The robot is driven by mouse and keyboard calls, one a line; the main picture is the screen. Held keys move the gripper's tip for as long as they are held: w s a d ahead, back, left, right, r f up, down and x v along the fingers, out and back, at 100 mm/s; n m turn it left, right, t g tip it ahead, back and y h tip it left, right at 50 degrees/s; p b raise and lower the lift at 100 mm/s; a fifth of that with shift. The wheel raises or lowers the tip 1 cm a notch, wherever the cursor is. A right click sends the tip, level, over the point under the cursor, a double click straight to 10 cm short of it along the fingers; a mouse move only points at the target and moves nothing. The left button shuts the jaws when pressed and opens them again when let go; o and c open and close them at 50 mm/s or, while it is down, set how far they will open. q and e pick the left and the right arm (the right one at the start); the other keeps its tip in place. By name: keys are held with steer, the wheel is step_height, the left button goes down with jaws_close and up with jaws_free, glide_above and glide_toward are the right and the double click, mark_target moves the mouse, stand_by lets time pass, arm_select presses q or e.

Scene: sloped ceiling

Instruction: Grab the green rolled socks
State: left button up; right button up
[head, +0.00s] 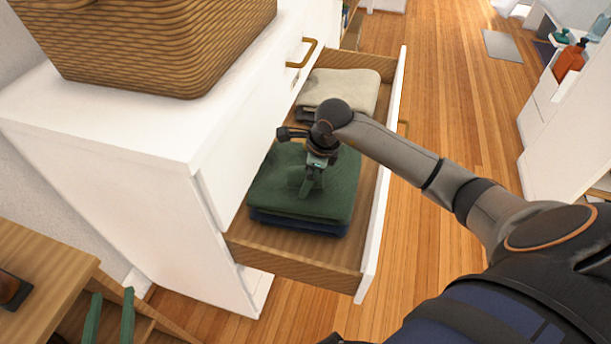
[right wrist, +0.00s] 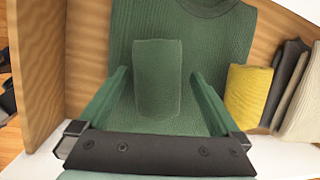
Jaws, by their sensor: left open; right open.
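The green rolled socks (right wrist: 158,80) lie on a folded green knit garment (head: 330,195) in the open drawer. In the right wrist view the roll sits between the two green fingers of my right gripper (right wrist: 159,74), with a visible gap on each side. My right gripper (head: 306,188) is open and points down over the garment in the head view, where it and the arm largely hide the socks. My left gripper (head: 110,297) is open and empty at the bottom left, away from the drawer; only its green fingers show.
The drawer (head: 290,262) has wooden walls and a white front. A yellow roll (right wrist: 247,95) and dark and beige folded cloth (head: 343,88) lie farther along it. A wicker basket (head: 150,45) stands on the white dresser (head: 110,125). A wooden surface (head: 40,265) is at the lower left.

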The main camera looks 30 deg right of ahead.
steer(key=c, duration=1.2)
steer(key=shift+o, duration=0.2)
steer(key=shift+r, duration=0.2)
